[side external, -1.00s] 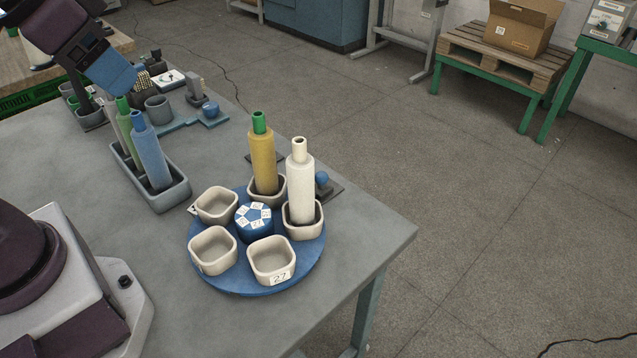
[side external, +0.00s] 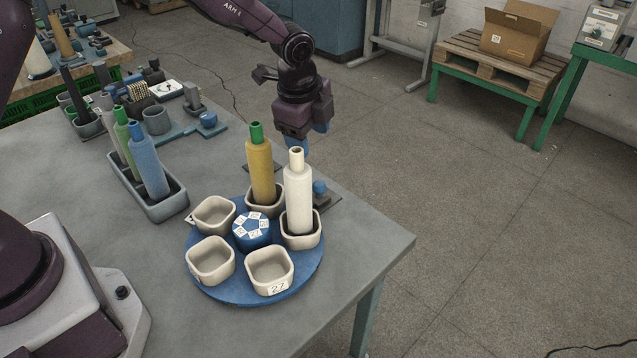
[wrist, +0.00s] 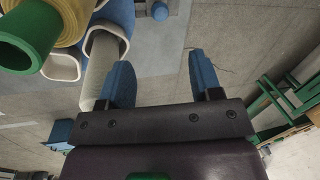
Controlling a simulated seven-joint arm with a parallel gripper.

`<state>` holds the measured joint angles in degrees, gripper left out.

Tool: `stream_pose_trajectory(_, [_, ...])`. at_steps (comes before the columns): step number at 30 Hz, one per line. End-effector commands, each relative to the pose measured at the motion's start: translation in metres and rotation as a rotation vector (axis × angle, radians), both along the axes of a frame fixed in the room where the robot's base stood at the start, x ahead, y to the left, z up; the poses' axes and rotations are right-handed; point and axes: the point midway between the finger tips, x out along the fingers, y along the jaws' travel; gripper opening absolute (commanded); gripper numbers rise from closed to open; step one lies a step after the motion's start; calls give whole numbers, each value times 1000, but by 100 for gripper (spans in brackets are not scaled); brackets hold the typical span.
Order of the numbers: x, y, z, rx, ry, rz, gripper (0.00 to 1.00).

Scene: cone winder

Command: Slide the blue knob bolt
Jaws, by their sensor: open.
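A round blue knob (side external: 319,187) stands on a grey plate (side external: 330,201) at the table's right edge, beside the turntable and partly behind the white cone. It also shows at the top of the wrist view (wrist: 160,11), beyond the gap between my fingers. A second blue knob (side external: 208,120) sits on a blue-grey fixture farther back.
The blue turntable (side external: 226,289) carries several pale cups, two with tall cones: yellow (side external: 262,170) with a green top and white (side external: 298,195). These stand close to the knob. A grey tray (side external: 166,208) of cones is at left. The table's front right is clear.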

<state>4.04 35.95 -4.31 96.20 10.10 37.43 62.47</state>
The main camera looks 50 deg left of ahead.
Motion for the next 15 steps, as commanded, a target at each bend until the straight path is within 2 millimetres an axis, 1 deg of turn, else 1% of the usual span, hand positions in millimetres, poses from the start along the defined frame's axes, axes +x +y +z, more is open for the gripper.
stream_pose_trajectory(1, [2, -1, -6, 2, 5, -17, 59])
stream_pose_trajectory(5, [4, -2, -16, 5, 10, -30, 59])
stream_pose_trajectory(8, [6, -1, -29, 6, 11, -29, 59])
stream_pose_trajectory(11, [10, 0, -48, 5, 12, -28, 59])
stream_pose_trajectory(15, [15, 1, -78, 6, 12, -27, 59])
